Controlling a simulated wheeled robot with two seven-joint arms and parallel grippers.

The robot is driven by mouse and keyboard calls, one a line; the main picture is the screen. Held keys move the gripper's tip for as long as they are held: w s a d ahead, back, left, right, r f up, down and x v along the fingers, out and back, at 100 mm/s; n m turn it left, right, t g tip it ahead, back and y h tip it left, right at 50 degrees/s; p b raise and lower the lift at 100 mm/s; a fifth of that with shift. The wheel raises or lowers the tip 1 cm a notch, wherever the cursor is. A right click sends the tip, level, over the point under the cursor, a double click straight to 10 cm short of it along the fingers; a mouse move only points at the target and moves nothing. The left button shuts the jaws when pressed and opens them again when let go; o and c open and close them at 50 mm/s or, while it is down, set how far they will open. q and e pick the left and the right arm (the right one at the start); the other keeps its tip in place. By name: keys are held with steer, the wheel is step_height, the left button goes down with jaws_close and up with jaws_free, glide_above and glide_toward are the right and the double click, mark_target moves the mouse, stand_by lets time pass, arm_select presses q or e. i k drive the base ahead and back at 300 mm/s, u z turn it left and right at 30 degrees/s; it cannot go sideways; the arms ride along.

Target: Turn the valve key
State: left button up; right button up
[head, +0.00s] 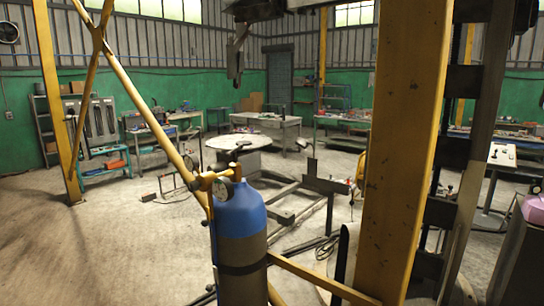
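A gas cylinder (240,225) with a blue top and a dark grey body stands upright in the middle foreground. A brass valve (212,180) with a round gauge (222,189) sits at its top. A dark piece (237,150), which looks like the valve key, stands above the valve. Its exact fit on the valve is too small to tell. Neither of my grippers can be made out in the head view.
A thick yellow post (397,150) stands close at right, and a yellow diagonal brace (150,105) crosses at left. A yellow bar (320,281) passes low beside the cylinder. A dark hanging fixture (236,58) is overhead. Open floor (110,240) lies at left.

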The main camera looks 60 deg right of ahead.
mark_target(233, 151)
steer(key=k, duration=0.1)
steer(key=z, duration=1.2)
